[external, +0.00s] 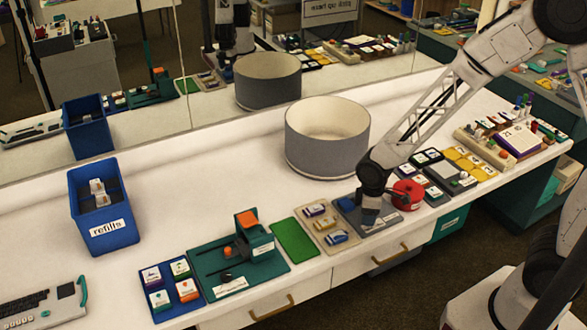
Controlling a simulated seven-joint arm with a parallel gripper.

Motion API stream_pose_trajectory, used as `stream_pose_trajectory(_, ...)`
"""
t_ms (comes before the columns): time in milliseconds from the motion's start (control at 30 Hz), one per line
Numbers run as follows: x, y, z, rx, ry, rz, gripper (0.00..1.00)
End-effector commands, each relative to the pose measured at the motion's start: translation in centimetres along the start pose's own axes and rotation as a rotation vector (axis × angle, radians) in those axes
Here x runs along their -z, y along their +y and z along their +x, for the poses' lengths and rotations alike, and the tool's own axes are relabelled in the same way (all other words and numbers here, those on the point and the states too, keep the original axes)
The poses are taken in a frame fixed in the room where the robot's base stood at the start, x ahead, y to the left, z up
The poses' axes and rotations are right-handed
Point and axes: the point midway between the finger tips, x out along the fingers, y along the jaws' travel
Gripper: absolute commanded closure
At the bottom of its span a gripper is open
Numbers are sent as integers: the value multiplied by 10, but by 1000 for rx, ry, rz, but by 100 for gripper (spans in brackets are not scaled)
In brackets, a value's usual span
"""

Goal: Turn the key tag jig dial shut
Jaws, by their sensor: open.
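My gripper (370,218) is open and points down over a grey-blue board (352,226) near the front edge of the counter. A teal board (212,277) farther left carries an orange-topped upright, a small orange knob (228,251) and white labels too small to read. I cannot tell which of these is the key tag jig dial. My gripper hides part of the grey-blue board and whatever lies under its fingers.
A large grey round tub (327,137) stands behind my gripper. A blue bin marked "refills" (103,212) is at left. Trays of small tagged blocks (327,223) line the front edge. The mirror behind repeats the scene. The counter between bin and tub is clear.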

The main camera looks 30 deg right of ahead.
Motion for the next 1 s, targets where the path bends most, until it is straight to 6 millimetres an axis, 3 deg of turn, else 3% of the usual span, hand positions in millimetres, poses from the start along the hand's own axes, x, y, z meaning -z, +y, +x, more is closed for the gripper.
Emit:
stream_pose_trajectory(600, 0, 0, -65, -1, 2, 0, 41)
stream_pose_trajectory(1000, 0, 0, -73, 0, 0, 0, 41)
